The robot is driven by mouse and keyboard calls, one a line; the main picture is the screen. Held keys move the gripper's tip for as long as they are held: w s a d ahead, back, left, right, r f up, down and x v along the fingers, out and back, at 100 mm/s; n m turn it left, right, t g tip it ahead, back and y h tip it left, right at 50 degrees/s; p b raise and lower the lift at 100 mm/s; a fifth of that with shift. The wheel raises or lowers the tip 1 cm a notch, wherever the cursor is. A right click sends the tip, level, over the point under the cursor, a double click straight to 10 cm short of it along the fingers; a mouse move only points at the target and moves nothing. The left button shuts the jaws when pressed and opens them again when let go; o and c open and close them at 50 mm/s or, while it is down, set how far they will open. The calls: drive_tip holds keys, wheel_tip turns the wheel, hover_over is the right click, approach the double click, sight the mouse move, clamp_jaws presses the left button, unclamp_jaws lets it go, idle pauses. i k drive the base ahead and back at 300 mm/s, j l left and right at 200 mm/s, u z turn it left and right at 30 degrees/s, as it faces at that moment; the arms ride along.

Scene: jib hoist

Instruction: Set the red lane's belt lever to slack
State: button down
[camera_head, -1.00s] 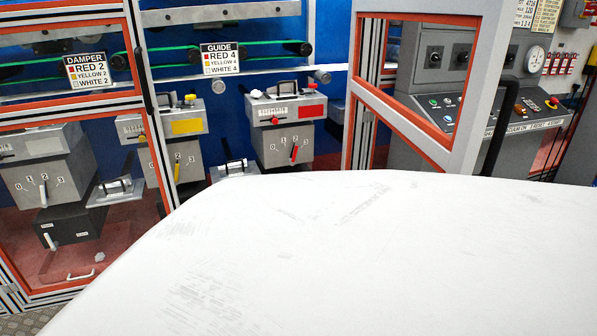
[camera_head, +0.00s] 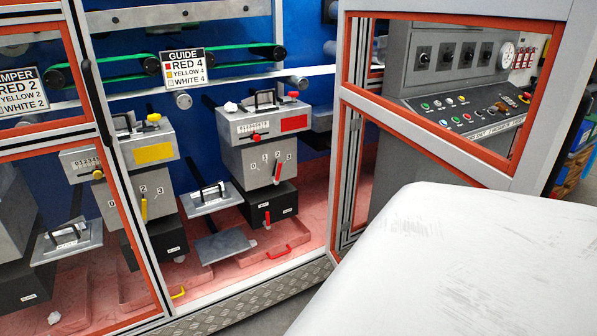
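The red lane's unit is the grey housing with a red label (camera_head: 294,123) in the middle of the head view. On its front a dial lever (camera_head: 277,172) stands among marks 0 to 3. Below it is a black box (camera_head: 285,203) with small white labels too small to read. A short red-handled lever (camera_head: 267,219) hangs almost straight down on the box's left part; it looks like the belt lever, but I cannot read which setting it is at. My gripper is not in view.
A red tray (camera_head: 290,240) lies below the red unit. An orange-framed door (camera_head: 430,140) stands at the right before a control console (camera_head: 460,105). A large white surface, probably my arm, covers the lower right.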

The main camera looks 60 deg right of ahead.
sight(266, 223)
drive_tip(key=i+z, duration=0.2)
drive_tip(key=z, duration=0.2)
drive_tip(key=i+l+z, duration=0.1)
drive_tip(key=z, duration=0.3)
drive_tip(key=i+j+z, duration=0.1)
drive_tip(key=i+z, duration=0.15)
drive_tip(key=z, duration=0.15)
drive_tip(key=i+z, duration=0.4)
drive_tip(key=i+j+z, duration=0.1)
drive_tip(key=i+z, duration=0.15)
drive_tip(key=z, duration=0.15)
